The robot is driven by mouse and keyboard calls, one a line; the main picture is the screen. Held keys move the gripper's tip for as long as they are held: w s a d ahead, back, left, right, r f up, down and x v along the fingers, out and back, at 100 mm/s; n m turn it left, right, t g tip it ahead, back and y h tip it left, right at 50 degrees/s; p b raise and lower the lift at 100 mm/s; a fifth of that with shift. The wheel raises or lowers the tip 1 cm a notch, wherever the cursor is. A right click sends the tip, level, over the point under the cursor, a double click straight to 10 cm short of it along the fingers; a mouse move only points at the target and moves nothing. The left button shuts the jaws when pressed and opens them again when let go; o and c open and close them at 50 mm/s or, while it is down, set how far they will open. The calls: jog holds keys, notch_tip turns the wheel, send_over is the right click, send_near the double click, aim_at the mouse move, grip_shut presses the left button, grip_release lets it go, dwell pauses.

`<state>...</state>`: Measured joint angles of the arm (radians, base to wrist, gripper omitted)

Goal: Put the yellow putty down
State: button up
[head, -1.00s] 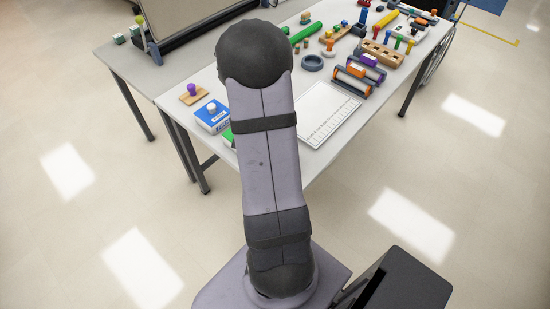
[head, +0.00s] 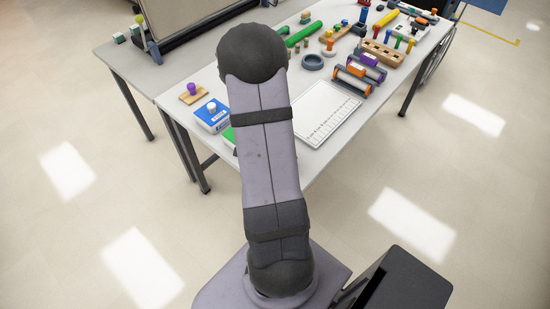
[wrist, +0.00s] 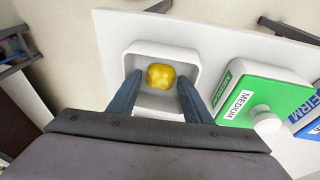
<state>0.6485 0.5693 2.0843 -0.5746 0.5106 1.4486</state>
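The yellow putty (wrist: 160,77) is a rounded lump inside a small white open tub (wrist: 187,56) in the wrist view. My gripper (wrist: 159,80) is open, with one blue-grey finger on each side of the putty. A gap shows between each finger and the putty. The fingertips reach in over the tub. In the head view my arm hides the gripper, the putty and the tub.
Right of the tub in the wrist view is a green lid (wrist: 262,88) marked MEDIUM with a white knob, then a blue lid (wrist: 311,124) marked FIRM. In the head view a white ruled board (head: 325,113) lies right of my arm.

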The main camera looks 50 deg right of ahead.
jog(key=shift+r, duration=0.1)
jog(key=shift+w+r, duration=0.15)
jog(key=shift+r, duration=0.4)
jog(key=b+v, duration=0.1)
jog(key=v, duration=1)
jog(key=shift+a, duration=0.2)
jog(key=s+a+f+n+y, duration=0.1)
jog(key=s+a+n, duration=0.1)
jog(key=a+n, duration=0.7)
jog(key=s+a+f+n+t+y, duration=0.1)
jog(key=s+a+n, duration=0.2)
jog(key=a+n, duration=0.6)
jog(key=a, duration=0.6)
jog(key=shift+s+a+f+y, duration=0.2)
jog(key=shift+a+f+y, duration=0.05)
jog(key=shift+a+y, duration=0.15)
notch_tip(320, 180, down, 16)
jog(key=b, duration=1.6)
